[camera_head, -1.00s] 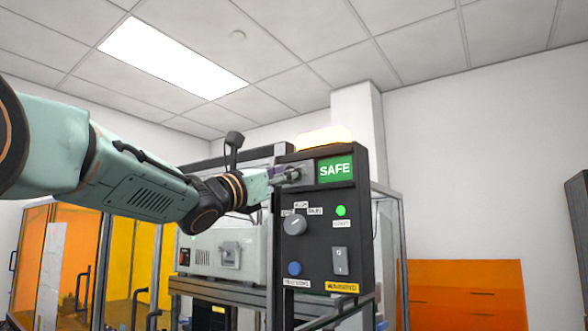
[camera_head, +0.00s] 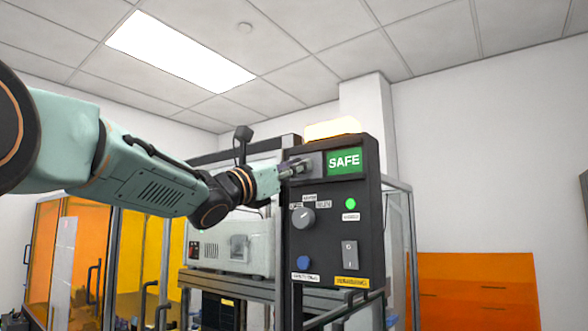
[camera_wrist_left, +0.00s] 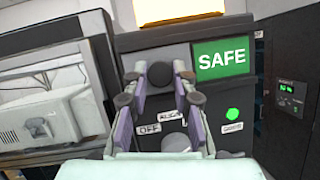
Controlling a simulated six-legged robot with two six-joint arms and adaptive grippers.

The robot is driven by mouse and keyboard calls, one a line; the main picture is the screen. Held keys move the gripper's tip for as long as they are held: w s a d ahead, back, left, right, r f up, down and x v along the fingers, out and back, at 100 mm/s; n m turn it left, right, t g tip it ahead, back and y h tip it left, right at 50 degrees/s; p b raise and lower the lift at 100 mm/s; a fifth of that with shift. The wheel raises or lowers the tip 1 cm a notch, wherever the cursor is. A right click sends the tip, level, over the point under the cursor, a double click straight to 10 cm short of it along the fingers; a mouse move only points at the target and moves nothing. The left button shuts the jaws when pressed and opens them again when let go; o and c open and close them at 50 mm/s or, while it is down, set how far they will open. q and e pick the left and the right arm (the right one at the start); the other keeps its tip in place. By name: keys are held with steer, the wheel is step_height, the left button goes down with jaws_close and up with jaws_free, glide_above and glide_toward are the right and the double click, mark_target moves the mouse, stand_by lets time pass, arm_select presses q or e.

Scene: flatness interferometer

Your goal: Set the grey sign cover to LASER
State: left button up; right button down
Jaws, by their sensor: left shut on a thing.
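The black control box carries a sign window near its top. Its right half shows a green SAFE panel (camera_head: 344,161), also in the left wrist view (camera_wrist_left: 222,58). The grey sign cover (camera_head: 317,160) is over the left half, beside SAFE. No LASER lettering shows. My left gripper (camera_head: 297,168) is at the cover, shut on its grip, and hides part of it. My right gripper is not in view.
Below the sign are a grey rotary knob (camera_head: 302,218), a lit green lamp (camera_head: 350,203), a blue button (camera_head: 303,263) and a rocker switch (camera_head: 349,254). A glowing lamp (camera_head: 332,129) sits on the box top.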

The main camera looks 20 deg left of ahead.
arm_select(q)
steer(key=shift+f, duration=0.15)
jaws_close()
steer(key=shift+d, duration=0.1)
steer(key=s+d+b, duration=0.1)
steer(key=d+b, duration=0.3)
steer(key=d, duration=0.1)
steer(key=s+d+b, duration=0.1)
steer(key=d+b, duration=0.1)
steer(key=shift+s+d+f, duration=0.1)
steer(key=shift+s+d, duration=0.2)
steer(key=shift+s, duration=0.05)
steer(key=shift+s+d, duration=0.1)
steer(key=shift+d, duration=0.3)
steer(key=shift+a, duration=0.1)
